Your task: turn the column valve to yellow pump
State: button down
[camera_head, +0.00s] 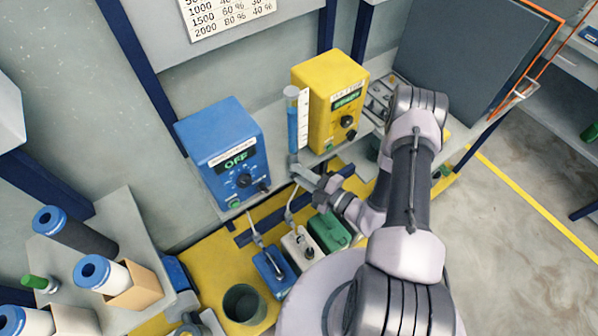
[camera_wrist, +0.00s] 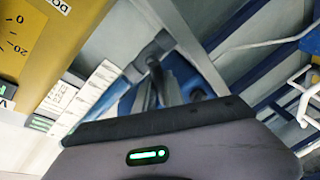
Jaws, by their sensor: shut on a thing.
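The yellow pump (camera_head: 322,88) stands on the bench with a lit green display; part of it shows at the upper left of the wrist view (camera_wrist: 40,40). The blue pump (camera_head: 213,138), to its left, reads OFF. Between them stands a clear column (camera_head: 292,122) with blue liquid and a paper scale. The column valve (camera_head: 296,161) is a grey fitting at its foot, also in the wrist view (camera_wrist: 152,52). My gripper (camera_head: 308,180) reaches it from the lower right and is shut on it. The fingers hide much of the handle, so I cannot tell where it points.
Blue (camera_head: 274,268), beige (camera_head: 300,246) and green (camera_head: 330,231) containers stand below on the yellow surface, with tubing close by. A dark cup (camera_head: 244,303) stands in front. Blue-capped cylinders (camera_head: 75,232) fill the left shelf. Open floor lies at right.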

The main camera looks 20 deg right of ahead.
jog(key=c, duration=1.7)
grip_release()
jog(key=p+v, duration=0.2)
jog(key=v, duration=1.5)
jog(key=shift+s+d, duration=0.15)
jog(key=shift+s, duration=0.05)
